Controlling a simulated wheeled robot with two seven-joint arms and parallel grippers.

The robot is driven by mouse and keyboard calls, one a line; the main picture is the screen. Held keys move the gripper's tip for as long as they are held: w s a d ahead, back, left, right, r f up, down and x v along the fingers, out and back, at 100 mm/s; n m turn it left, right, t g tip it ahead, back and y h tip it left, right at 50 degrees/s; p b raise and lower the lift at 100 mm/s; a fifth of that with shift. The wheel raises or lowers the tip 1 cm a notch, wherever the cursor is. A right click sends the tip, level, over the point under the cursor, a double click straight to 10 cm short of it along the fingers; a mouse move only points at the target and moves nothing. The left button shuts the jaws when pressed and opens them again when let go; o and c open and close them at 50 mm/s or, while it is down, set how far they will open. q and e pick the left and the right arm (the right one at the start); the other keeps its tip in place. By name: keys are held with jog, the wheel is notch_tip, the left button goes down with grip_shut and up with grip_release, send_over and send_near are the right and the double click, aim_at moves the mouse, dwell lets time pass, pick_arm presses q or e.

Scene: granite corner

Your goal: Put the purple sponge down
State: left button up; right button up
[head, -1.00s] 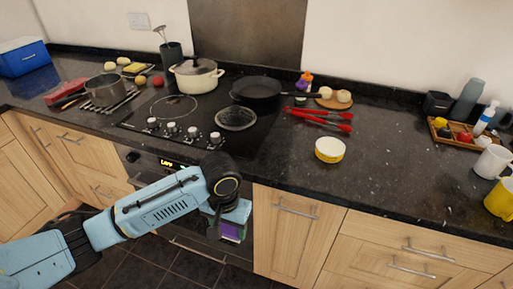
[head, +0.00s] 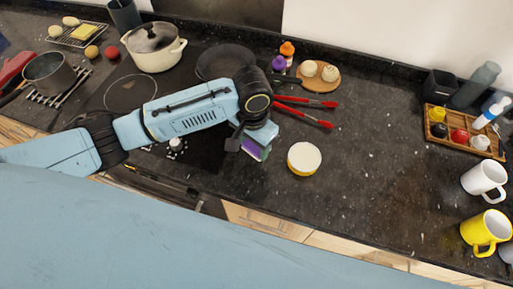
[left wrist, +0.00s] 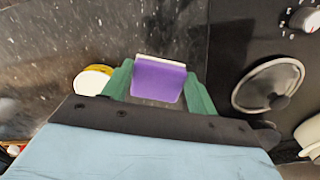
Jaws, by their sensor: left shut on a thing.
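The purple sponge (left wrist: 158,80) is held between the green fingers of my left gripper (left wrist: 160,88) in the left wrist view. It is purple with a pale strip along one edge. In the head view the sponge (head: 254,150) shows below the wrist of my left gripper (head: 256,146), partly hidden by it. The gripper is over the dark granite worktop (head: 360,190), beside the right edge of the hob. I cannot tell how high the sponge is above the worktop. My right gripper is not in view.
A yellow and white round bowl (head: 304,159) stands just right of the sponge. Red tongs (head: 308,112) lie behind it. A black pan (head: 226,62) is on the hob. Mugs (head: 485,180) and a wooden tray (head: 432,122) stand at the right. The worktop between bowl and mugs is clear.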

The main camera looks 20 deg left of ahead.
aim_at(253, 147)
pick_arm(q)
jog(key=f, duration=0.2)
jog(key=shift+s+f, duration=0.2)
jog(key=shift+f, duration=0.15)
jog(key=shift+w+f, duration=0.15)
jog(key=shift+f, duration=1.95)
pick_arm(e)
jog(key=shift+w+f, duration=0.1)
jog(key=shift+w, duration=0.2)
pick_arm(q)
jog(key=shift+f, duration=0.15)
jog(key=o, duration=0.9)
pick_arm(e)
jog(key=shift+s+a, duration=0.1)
pick_arm(q)
jog(key=shift+r, duration=0.2)
notch_tip(253, 147, up, 12)
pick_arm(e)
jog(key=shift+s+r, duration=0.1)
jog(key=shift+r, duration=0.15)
